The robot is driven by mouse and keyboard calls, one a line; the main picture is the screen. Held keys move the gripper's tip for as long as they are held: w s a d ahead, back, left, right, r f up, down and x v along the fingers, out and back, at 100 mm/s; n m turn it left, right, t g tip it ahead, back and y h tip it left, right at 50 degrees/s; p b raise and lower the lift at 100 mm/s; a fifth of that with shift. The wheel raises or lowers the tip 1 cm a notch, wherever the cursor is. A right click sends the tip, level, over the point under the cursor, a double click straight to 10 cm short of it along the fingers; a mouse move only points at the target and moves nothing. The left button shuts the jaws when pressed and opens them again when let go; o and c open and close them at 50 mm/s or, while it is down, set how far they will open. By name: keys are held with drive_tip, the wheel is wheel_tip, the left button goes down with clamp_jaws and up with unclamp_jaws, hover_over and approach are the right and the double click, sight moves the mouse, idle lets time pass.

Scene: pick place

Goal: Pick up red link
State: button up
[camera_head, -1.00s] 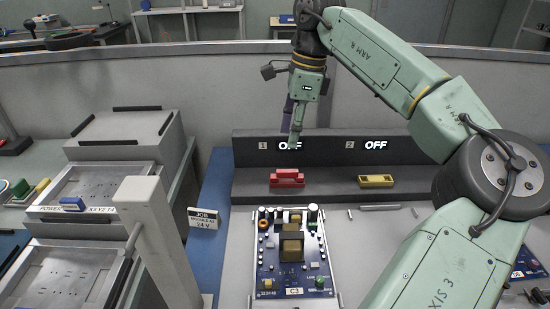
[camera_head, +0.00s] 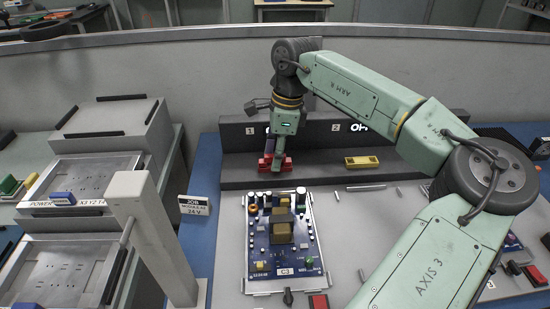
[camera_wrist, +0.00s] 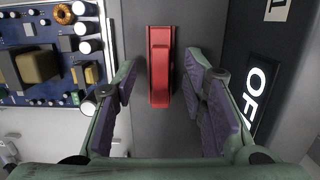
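The red link (camera_head: 265,163) sits on the dark ledge below the label 1, just behind the circuit board. In the wrist view the red link (camera_wrist: 160,66) lies lengthwise between my two purple-padded fingers, with a clear gap on each side. My gripper (camera_head: 277,160) is lowered over the red link in the head view and hides part of it. The gripper is open (camera_wrist: 165,95), and its pads do not touch the link in the wrist view.
A yellow link (camera_head: 361,162) sits on the ledge to the right, below label 2. The blue circuit board (camera_head: 262,262) lies in front. Metal pins (camera_head: 366,188) lie on the grey bench to the right. Slotted machine trays (camera_head: 62,270) stand at the left.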

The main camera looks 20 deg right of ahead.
drive_tip(key=shift+c, duration=0.5)
clamp_jaws()
wheel_tip(320, 180, up, 14)
drive_tip(key=p, duration=0.2)
drive_tip(key=shift+f, duration=0.25)
idle(1.0)
